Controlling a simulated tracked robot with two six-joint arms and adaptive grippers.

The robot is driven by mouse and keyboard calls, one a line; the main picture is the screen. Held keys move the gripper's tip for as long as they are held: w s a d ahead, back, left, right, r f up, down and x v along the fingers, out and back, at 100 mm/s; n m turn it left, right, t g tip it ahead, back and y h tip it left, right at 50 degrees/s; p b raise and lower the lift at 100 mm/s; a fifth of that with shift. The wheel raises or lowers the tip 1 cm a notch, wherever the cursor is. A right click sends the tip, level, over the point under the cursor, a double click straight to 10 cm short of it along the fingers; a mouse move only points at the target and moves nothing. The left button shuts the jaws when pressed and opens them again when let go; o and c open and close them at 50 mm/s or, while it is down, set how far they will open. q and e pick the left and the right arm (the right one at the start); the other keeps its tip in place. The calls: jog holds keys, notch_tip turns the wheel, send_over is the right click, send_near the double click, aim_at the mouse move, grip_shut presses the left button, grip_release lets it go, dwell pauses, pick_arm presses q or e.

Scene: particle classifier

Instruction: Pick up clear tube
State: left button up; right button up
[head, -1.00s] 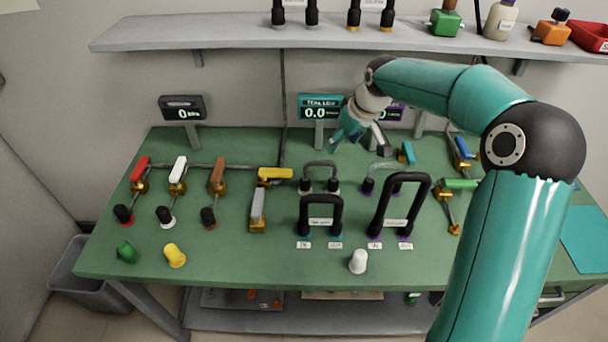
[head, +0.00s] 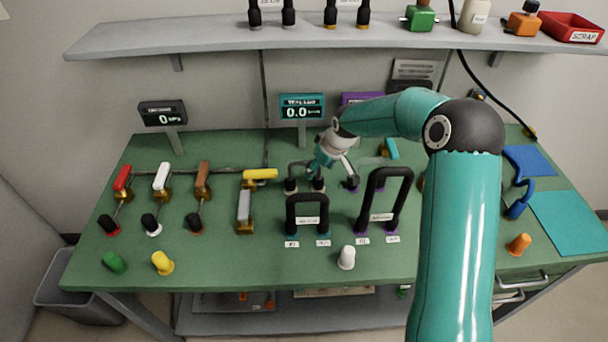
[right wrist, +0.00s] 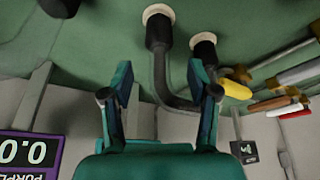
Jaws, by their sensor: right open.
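A smoky, see-through U-shaped tube (head: 291,169) with dark ends stands on pale sockets at the middle back of the green bench. My right gripper (head: 335,174) is open just above and behind it, partly covering it in the head view. In the right wrist view the tube (right wrist: 174,98) shows beyond and partly between the open fingers of the gripper (right wrist: 163,92), with no clear contact. My left gripper is out of view.
Two black-handled loops, one left (head: 307,198) and one right (head: 388,172), stand in front. A teal display (head: 302,107) is behind. Valves with coloured levers, such as the yellow one (head: 260,174), stand left. A white plug (head: 346,257) is near the front edge.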

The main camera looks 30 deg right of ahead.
aim_at(317, 172)
jog(key=x, duration=0.3)
jog(key=shift+w+f, duration=0.1)
jog(key=shift+f, duration=0.05)
grip_shut()
dwell(0.3)
notch_tip(317, 172, up, 20)
jog(key=shift+b, duration=0.35)
